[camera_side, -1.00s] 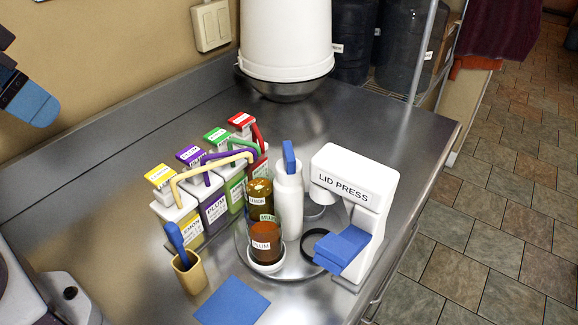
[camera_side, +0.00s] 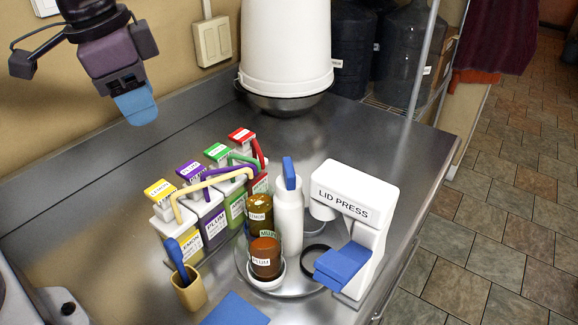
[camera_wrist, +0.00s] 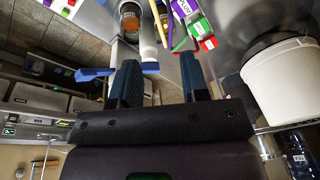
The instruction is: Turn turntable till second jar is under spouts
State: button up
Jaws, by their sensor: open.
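My gripper (camera_side: 136,106) hangs at the upper left of the side view, high above the counter and well away from the jars. In the wrist view its two blue fingers (camera_wrist: 160,82) are apart with nothing held. The round metal turntable (camera_side: 293,272) carries a plum jar (camera_side: 265,262) at the front and a lemon jar (camera_side: 259,213) behind it. A green-labelled jar (camera_side: 268,233) shows partly between them. A white post with a blue top (camera_side: 289,205) stands beside the jars. The curved spouts (camera_side: 215,180) of the dispensers reach toward the lemon jar; exact alignment is unclear.
Lemon (camera_side: 182,232), plum and other dispensers stand in a row left of the turntable. A white lid press (camera_side: 355,190) with a blue lever stands right. A tan cup (camera_side: 188,292) and blue mat (camera_side: 236,311) lie in front. A white bucket (camera_side: 285,45) stands behind.

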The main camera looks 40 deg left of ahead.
aim_at(289, 166)
jog(key=w+d+f+m+g, duration=0.2)
jog(key=w+d+m, duration=1.15)
jog(key=m, duration=0.75)
jog(key=f, duration=1.2)
jog(key=shift+w+a+f, duration=0.3)
jog(key=shift+w+a, duration=0.05)
jog(key=shift+w, duration=0.05)
jog(key=shift+c, duration=0.2)
grip_shut()
